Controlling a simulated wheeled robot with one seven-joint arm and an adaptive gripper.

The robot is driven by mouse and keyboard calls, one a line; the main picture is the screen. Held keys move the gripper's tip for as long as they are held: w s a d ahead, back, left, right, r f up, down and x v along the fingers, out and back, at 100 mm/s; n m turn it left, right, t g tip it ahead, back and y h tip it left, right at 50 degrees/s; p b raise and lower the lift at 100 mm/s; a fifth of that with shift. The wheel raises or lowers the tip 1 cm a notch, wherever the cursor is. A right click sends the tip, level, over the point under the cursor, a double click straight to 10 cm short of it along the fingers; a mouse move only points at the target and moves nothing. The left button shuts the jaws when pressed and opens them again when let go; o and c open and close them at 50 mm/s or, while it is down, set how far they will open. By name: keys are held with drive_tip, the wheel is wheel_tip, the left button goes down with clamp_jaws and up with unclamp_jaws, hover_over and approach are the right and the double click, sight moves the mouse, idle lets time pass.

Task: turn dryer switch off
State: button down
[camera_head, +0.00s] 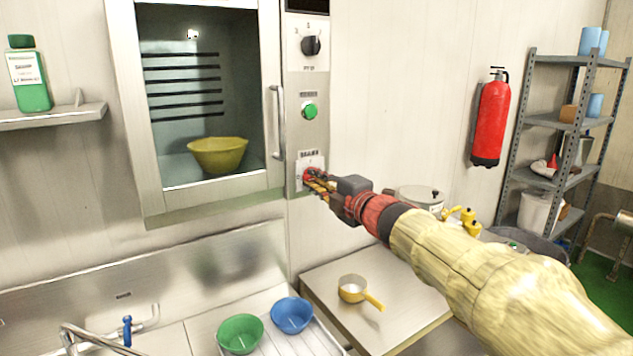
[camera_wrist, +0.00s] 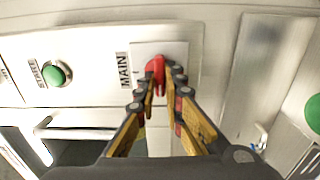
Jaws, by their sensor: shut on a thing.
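The dryer (camera_head: 152,205) is a wall cabinet with a glass door and a control panel on its right side. A red switch (camera_head: 309,174) sits low on that panel, on a pale plate. In the wrist view the red switch (camera_wrist: 155,68) is beside the label "MAIN". My gripper (camera_head: 318,182) is at the switch, with its two yellow-and-black fingers on either side of the red handle, shut on it. In the wrist view the fingertips of my gripper (camera_wrist: 164,80) partly cover the handle.
A green button (camera_head: 310,111) and a black knob (camera_head: 311,45) are above the switch. The door handle (camera_head: 278,122) is just left of the panel. Below are a counter (camera_head: 400,310) with a yellow pan (camera_head: 352,289), and green and blue bowls (camera_head: 291,314). A pot (camera_head: 418,197) stands behind my arm.

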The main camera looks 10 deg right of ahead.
drive_tip(key=shift+f, duration=0.1)
drive_tip(key=c, duration=1.9)
unclamp_jaws()
drive_tip(key=shift+s, duration=0.1)
drive_tip(key=v, duration=1.1)
drive_tip(key=shift+s, duration=0.35)
drive_tip(key=shift+d, duration=0.15)
